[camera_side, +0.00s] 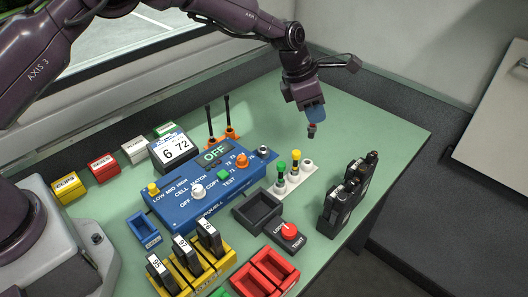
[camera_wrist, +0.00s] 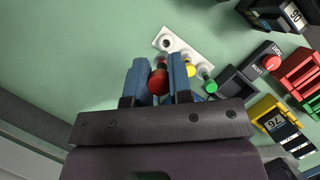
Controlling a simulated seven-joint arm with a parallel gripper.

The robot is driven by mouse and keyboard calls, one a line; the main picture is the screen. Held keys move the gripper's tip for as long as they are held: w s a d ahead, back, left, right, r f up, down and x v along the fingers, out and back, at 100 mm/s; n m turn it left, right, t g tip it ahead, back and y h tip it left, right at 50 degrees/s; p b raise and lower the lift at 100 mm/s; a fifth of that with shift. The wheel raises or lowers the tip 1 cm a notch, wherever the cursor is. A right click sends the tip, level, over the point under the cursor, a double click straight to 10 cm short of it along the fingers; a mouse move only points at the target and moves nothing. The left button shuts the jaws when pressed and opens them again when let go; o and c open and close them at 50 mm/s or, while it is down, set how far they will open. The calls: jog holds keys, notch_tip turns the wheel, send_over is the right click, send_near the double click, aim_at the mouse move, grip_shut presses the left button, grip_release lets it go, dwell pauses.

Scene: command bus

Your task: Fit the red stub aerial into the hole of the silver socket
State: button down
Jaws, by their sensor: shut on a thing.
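The red stub aerial (camera_wrist: 158,82) is between the blue fingers of my gripper (camera_wrist: 160,80), which is shut on it. In the side view my gripper (camera_side: 312,112) holds the aerial (camera_side: 311,131) upright in the air, its dark end down. The silver socket (camera_side: 308,164) with an open hole is at the far end of a white strip, below and apart from the aerial. In the wrist view the socket's dark hole (camera_wrist: 166,43) shows clear, just beyond the fingertips.
On the same strip stand a yellow-capped stub (camera_side: 295,156) and a green-capped stub (camera_side: 280,168), close beside the socket. The blue tester (camera_side: 210,190) is to the left; black radios (camera_side: 350,190) stand to the right. The green bench (camera_side: 375,125) is clear behind the radios.

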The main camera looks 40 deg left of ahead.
jog(key=s+a+n, duration=0.1)
jog(key=a, duration=0.7)
jog(key=s+a+f+m, duration=0.1)
jog(key=s+a+f, duration=0.2)
jog(key=f, duration=0.4)
jog(key=shift+s+f, duration=0.15)
jog(key=shift+f, duration=0.1)
jog(key=shift+f, duration=1.05)
dwell(1.2)
jog(key=c, duration=0.6)
grip_release()
jog(key=shift+c, duration=0.2)
notch_tip(320, 180, up, 7)
dwell(0.3)
